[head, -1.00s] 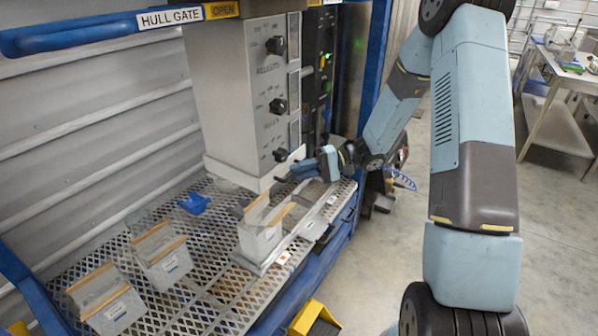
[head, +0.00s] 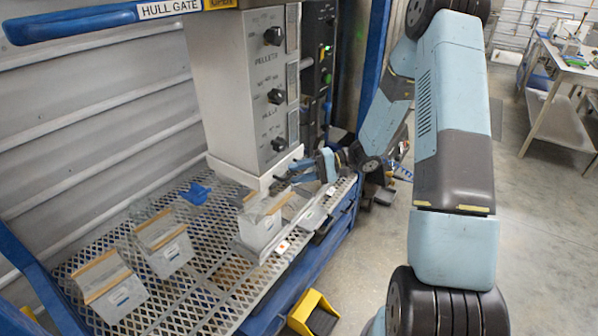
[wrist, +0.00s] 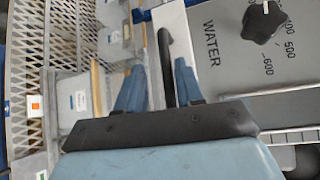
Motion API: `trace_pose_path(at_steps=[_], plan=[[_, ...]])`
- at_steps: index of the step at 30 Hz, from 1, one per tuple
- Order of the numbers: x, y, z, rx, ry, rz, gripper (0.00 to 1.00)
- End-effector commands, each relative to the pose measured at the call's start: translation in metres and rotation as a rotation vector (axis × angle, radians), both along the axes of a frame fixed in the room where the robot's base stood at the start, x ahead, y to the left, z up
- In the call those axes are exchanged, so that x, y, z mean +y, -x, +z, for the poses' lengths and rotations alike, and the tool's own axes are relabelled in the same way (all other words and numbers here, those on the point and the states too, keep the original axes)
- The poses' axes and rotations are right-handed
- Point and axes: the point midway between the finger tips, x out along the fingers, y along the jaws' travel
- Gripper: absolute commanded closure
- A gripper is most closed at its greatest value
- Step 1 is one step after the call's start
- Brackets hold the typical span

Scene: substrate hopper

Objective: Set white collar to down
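The white collar (head: 235,172) is a band around the bottom of the grey hopper column, above the mesh deck. In the wrist view part of the collar (wrist: 178,32) shows as a pale strip beside the grey WATER panel. A black bar handle (wrist: 166,62) stands out from it. My gripper (head: 288,174) is at the collar's right front corner. In the wrist view my gripper (wrist: 158,68) is open, with one blue finger on each side of the handle and visible gaps. The head view does not show the fingertips clearly.
Several clear bags with tan top strips, including one (head: 262,228) close below the collar, stand on the mesh deck (head: 205,262). A blue scoop-like piece (head: 196,194) lies behind. Black knobs (head: 277,97) stick out of the column. A yellow step (head: 314,314) is on the floor.

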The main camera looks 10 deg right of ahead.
Motion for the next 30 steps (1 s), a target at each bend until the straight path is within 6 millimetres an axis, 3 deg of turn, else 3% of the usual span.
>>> trace_pose_path(at_steps=[8, 13, 30], plan=[[0.0, -0.001, 0.002, -0.004, -0.003, 0.0, 0.62], [-0.014, -0.003, 0.005, -0.005, -0.004, -0.002, 0.62], [-0.116, -0.008, 0.018, -0.003, -0.002, -0.003, 0.62]])
